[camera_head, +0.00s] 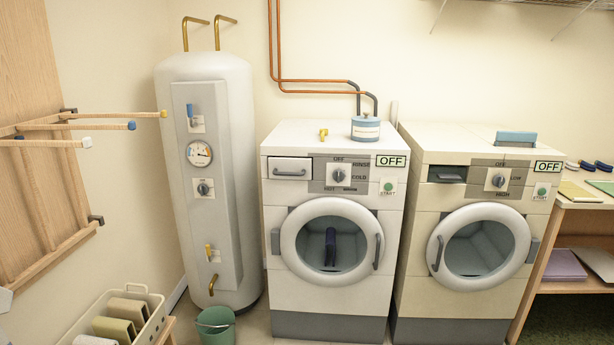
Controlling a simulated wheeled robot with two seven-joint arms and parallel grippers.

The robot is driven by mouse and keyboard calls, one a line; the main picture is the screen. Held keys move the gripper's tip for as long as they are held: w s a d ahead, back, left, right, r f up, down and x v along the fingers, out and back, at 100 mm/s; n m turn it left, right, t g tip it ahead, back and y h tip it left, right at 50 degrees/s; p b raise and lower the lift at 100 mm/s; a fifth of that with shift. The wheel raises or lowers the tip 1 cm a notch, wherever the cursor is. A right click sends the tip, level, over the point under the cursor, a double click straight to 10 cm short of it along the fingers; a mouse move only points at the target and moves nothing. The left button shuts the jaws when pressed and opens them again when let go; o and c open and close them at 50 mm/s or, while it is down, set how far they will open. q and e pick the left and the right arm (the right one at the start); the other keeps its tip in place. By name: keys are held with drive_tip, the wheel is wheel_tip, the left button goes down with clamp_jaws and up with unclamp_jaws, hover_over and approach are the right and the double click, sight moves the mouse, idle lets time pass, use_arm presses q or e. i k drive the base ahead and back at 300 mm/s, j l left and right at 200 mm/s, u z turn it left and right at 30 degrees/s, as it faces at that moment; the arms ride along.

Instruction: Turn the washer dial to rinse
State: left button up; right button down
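Labels around the dial read OFF at the top, RINSE at upper right, COLD at right and HOT at lower left. The dial's pointer is too small to read surely. The display (391,161) reads OFF. A green start button (388,187) sits below the display. A dark blue item (330,247) shows in the door window. Neither of my grippers is in view.
A similar machine (408,270) marked LOW and HIGH stands close on the right. A tall white water tank (240,215) stands on the left, with a green bucket (215,327) at its foot. A wooden rack (70,127) juts from the left wall. A blue tin (365,128) sits on the washer.

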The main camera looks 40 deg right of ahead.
sight(339, 175)
drive_tip(key=z, duration=1.6)
